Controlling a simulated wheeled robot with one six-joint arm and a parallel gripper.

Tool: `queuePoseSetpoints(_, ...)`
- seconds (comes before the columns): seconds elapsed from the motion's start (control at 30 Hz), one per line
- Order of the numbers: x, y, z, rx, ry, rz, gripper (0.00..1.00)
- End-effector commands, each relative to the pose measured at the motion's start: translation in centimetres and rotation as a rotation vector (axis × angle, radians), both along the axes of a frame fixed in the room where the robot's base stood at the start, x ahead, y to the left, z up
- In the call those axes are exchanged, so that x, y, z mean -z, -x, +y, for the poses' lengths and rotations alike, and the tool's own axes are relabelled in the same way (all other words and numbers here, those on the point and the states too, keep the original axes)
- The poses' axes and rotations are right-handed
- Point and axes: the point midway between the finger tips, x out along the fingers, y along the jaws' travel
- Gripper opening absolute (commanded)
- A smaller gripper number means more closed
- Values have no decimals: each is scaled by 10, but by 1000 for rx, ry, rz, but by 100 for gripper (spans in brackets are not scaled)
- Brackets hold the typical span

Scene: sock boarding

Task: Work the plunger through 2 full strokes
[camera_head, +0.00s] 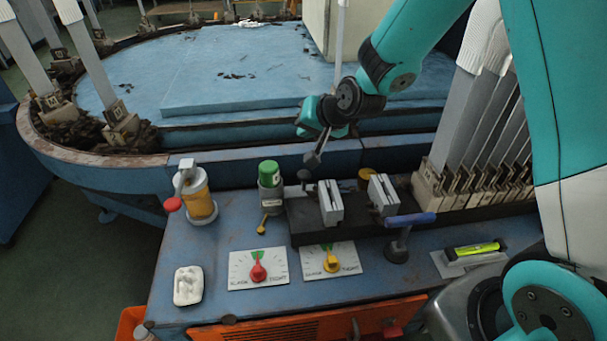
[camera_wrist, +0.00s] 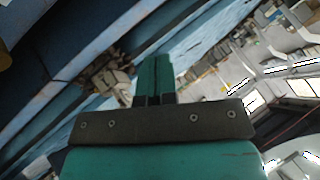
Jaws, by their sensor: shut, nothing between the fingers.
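My gripper (camera_head: 313,158) hangs above the back of the blue bench, shut and empty. In the wrist view its two teal fingers (camera_wrist: 154,70) lie together with nothing between them. Just below it in the head view is a small dark round knob (camera_head: 304,175) at the left end of a black block. A grey cylinder with a green top (camera_head: 269,170) stands to its left. A yellow canister with a grey head and red tip (camera_head: 199,199) stands further left. I cannot tell for certain which of these is the plunger. The gripper appears apart from all of them.
Two grey clamp blocks (camera_head: 331,203) (camera_head: 383,195) sit on the black base. A blue-handled tool (camera_head: 410,220), two dials (camera_head: 258,268) (camera_head: 331,259) and a level (camera_head: 475,249) are in front. Upright flat boards (camera_head: 470,125) crowd the right; a blue table (camera_head: 240,75) is behind.

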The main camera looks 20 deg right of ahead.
Motion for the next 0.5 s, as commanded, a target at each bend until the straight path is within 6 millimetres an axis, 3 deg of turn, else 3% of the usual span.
queuePoseSetpoints(0.27, 16, 1, 0, -2, 0, 1, 0)
queuePoseSetpoints(0.5, 49, 1, 0, -1, 0, 3, 0)
